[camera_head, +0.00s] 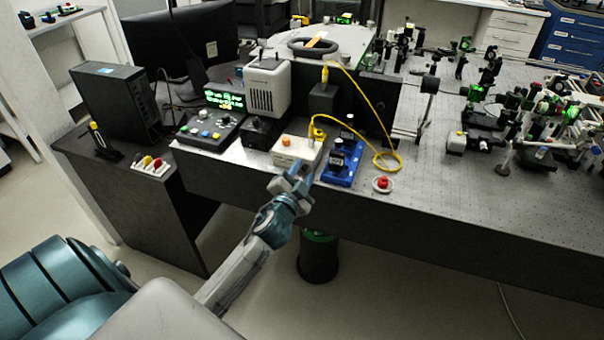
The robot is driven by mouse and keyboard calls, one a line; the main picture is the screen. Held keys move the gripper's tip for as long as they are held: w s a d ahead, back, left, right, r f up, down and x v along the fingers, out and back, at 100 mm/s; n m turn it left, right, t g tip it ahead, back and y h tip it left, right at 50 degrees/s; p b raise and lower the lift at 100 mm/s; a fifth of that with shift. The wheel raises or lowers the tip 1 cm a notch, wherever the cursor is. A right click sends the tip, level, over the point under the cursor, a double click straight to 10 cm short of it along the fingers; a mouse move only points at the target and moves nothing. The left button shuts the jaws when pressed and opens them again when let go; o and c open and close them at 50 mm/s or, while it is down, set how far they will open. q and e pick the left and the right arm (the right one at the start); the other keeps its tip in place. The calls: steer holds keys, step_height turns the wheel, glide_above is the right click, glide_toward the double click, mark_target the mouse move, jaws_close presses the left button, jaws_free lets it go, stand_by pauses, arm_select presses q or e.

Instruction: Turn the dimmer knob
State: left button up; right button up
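A small black box (262,131) with a dark round knob (258,124) on it stands in front of the white vented lamp housing (268,86). It looks like the dimmer, but the knob's markings are too small to read. My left gripper (300,171) reaches in from the lower left, at the bench's front edge. Its two fingers look apart, with nothing seen between them. It is in front of and to the right of the black box, apart from the knob, close to a cream box (297,152) with an orange button. My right gripper is not in view.
A control panel (210,130) with a green display stands left of the black box. A blue stand (342,165) with black posts, a yellow cable (372,115) and a red button (382,183) are to the right. Optics crowd the far right of the bench.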

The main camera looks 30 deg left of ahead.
arm_select(q)
steer(key=b+v, duration=0.3)
steer(key=v, duration=0.7)
steer(key=shift+s, duration=0.35)
steer(key=shift+d, duration=0.15)
steer(key=s+a+f+n+g, duration=0.1)
steer(key=s+f+g, duration=0.15)
steer(key=f, duration=1.05)
steer(key=s+f+g+h, duration=0.1)
steer(key=s+f+g, duration=0.15)
steer(key=f, duration=1.05)
steer(key=s+a+f+n+g, duration=0.1)
steer(key=f+g, duration=0.2)
steer(key=f, duration=0.9)
steer(key=s+f+n+g+h, duration=0.15)
steer(key=s+f+g, duration=0.25)
steer(key=s+f, duration=1)
steer(key=s+d+f+n+g, duration=0.1)
steer(key=s+d+f+g, duration=0.1)
steer(key=s+f, duration=0.4)
steer(key=s+d+f+n+g, duration=0.1)
steer(key=s+f, duration=0.5)
steer(key=s, duration=0.7)
steer(key=shift+d+g+h, duration=0.35)
steer(key=shift+d+g, duration=0.35)
